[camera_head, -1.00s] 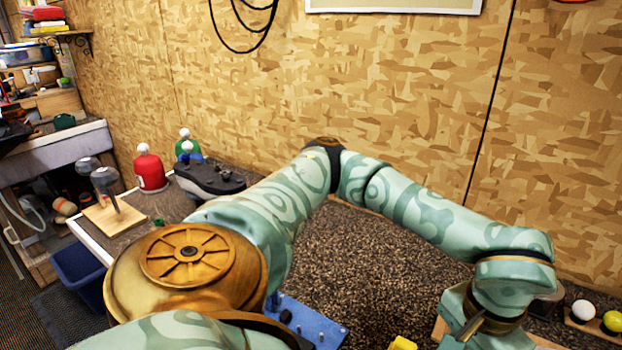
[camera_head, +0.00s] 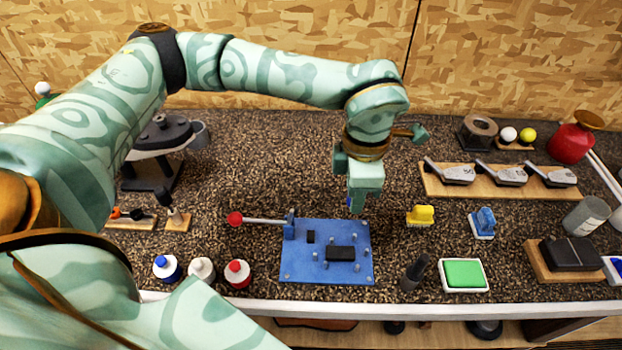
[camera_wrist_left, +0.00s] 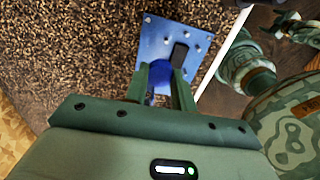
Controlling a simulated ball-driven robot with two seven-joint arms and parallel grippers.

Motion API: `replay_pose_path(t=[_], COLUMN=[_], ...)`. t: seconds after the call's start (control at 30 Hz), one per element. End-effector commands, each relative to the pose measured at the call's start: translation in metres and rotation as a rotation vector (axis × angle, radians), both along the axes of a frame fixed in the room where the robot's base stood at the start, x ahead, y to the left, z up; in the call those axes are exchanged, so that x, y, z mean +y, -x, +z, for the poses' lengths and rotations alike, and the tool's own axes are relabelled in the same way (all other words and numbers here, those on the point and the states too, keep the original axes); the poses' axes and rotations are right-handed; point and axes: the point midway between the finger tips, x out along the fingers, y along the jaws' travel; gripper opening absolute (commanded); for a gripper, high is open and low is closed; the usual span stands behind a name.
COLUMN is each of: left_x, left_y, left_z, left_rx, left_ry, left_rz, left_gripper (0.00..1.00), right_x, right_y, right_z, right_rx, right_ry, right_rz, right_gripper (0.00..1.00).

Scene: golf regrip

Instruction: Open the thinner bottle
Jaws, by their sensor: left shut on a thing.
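My left gripper (camera_head: 357,207) hangs above the worktop, just behind the right back corner of a blue plate. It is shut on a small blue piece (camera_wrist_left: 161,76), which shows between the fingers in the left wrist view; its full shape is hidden. A slim dark bottle-like thing (camera_head: 414,272) stands right of the plate. I cannot tell which bottle is the thinner one. My right gripper does not show clearly.
The blue plate (camera_head: 300,265) with pegs and a red-knobbed lever (camera_head: 236,219) lies at front centre. A yellow brush (camera_head: 420,215), a blue brush (camera_head: 482,222) and a green pad tray (camera_head: 464,274) lie to the right. Club heads (camera_head: 500,176) sit on a board behind.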

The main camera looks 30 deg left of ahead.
Motion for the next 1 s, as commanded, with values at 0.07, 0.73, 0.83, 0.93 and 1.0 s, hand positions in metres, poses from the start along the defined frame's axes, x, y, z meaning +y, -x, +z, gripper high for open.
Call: replay_pose_path(t=[0.07, 0.73, 0.83, 0.93, 1.0], left_x=[-0.008, 0.026, 0.054, 0.072, 0.082], left_y=[-0.006, -0.043, -0.054, -0.06, -0.064], left_z=[0.004, -0.017, -0.031, -0.053, -0.066], left_rx=[-0.001, -0.005, -0.005, -0.003, -0.003], left_ry=[-0.003, -0.01, -0.011, -0.012, -0.01], left_rz=[0.272, 1.188, 1.186, 1.183, 1.181], left_gripper=[0.0, 0.0, 0.0, 0.0, 0.0], right_x=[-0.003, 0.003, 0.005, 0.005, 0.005], right_y=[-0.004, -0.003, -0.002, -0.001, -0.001], right_z=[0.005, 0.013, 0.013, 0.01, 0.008], right_rx=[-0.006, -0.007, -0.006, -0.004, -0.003], right_ry=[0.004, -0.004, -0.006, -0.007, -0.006], right_rz=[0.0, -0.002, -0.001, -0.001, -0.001], right_gripper=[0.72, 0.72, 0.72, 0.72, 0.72])
